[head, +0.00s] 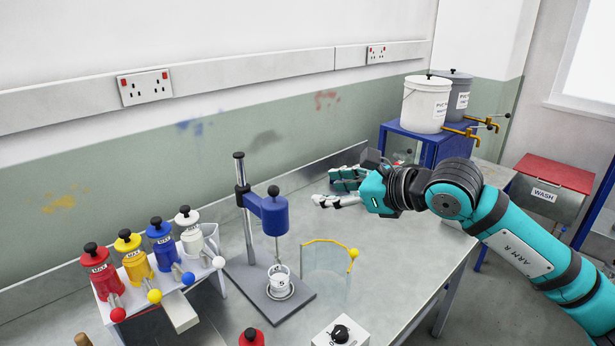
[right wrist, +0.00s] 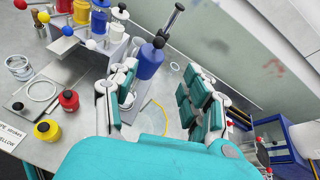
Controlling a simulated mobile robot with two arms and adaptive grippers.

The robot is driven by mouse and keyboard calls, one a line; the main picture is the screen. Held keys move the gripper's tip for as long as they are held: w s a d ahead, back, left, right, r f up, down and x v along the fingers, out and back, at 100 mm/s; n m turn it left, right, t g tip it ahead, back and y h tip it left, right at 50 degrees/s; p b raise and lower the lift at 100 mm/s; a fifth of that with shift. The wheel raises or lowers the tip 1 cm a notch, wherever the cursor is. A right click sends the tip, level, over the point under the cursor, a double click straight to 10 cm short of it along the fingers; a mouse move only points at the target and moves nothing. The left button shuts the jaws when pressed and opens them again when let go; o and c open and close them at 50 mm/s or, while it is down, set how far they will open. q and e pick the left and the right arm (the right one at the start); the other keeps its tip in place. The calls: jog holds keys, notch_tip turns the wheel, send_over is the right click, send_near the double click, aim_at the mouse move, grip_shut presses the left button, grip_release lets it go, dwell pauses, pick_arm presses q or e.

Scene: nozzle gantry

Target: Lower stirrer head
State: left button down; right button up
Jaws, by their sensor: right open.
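The stirrer head also shows in the right wrist view (right wrist: 149,62), beyond my finger on the left. My right gripper (head: 327,187) is open and empty, to the right of and apart from the stirrer head. Its two fingers (right wrist: 163,84) fill the middle of the right wrist view. My left gripper is not in view.
A clear curved guard (head: 326,275) with a yellow rim stands right of the stirrer base. Red, yellow, blue and white dispensers (head: 135,257) stand in a rack at left. A white box with a black knob (head: 340,333) is in front. The right bench is mostly clear.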

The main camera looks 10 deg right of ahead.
aim_at(278, 191)
jog(key=p+x, duration=0.6)
jog(key=x, duration=1.1)
jog(key=shift+w+a, duration=0.1)
jog(key=shift+a, duration=0.15)
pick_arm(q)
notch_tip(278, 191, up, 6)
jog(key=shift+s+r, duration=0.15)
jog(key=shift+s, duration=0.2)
pick_arm(e)
jog(key=shift+f, duration=0.1)
grip_shut()
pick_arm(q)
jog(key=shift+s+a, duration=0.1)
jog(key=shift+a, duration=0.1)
pick_arm(e)
jog(key=shift+w+a+f, duration=0.25)
jog(key=shift+w+f, duration=0.05)
jog(key=shift+w, duration=0.05)
